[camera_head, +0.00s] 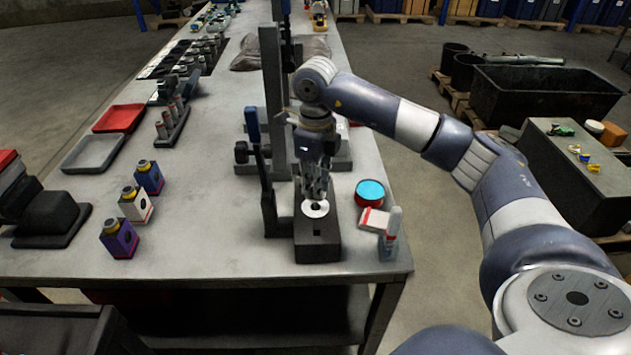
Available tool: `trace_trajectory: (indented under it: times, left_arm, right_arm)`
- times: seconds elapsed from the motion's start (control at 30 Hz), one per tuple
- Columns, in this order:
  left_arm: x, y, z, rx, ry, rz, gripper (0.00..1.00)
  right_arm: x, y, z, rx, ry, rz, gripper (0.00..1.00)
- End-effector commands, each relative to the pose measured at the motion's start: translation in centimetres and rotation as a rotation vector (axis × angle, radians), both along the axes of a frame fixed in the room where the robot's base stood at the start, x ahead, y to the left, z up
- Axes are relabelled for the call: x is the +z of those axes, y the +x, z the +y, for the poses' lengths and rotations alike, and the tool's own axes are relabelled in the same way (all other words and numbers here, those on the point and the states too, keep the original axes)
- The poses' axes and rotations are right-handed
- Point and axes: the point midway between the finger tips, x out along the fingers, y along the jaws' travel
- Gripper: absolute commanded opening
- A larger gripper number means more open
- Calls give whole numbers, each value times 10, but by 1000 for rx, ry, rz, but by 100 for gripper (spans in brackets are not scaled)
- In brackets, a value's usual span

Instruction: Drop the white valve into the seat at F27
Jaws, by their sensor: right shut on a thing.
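My right gripper (315,188) points down over a black block fixture (317,250) near the front of the bench. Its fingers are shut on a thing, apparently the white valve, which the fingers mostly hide. A pale round ring with a dark centre (316,209) lies on the block right below the fingertips. I cannot tell whether the held part touches it. No F27 marking is readable. My left gripper is not in view.
A dark press-like stand (273,110) and a lever post (262,175) rise close left of the gripper. A cyan-topped tin (370,190), a red-white box (374,220) and a bottle (390,235) stand right.

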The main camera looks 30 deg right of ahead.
Motion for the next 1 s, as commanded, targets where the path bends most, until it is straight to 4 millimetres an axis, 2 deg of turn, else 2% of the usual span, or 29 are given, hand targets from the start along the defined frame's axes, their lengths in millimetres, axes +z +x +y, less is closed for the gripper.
trace_trajectory:
  times: [1.0]
  left_arm:
    - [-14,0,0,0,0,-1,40]
  right_arm:
    - [-19,0,0,0,0,0,0]
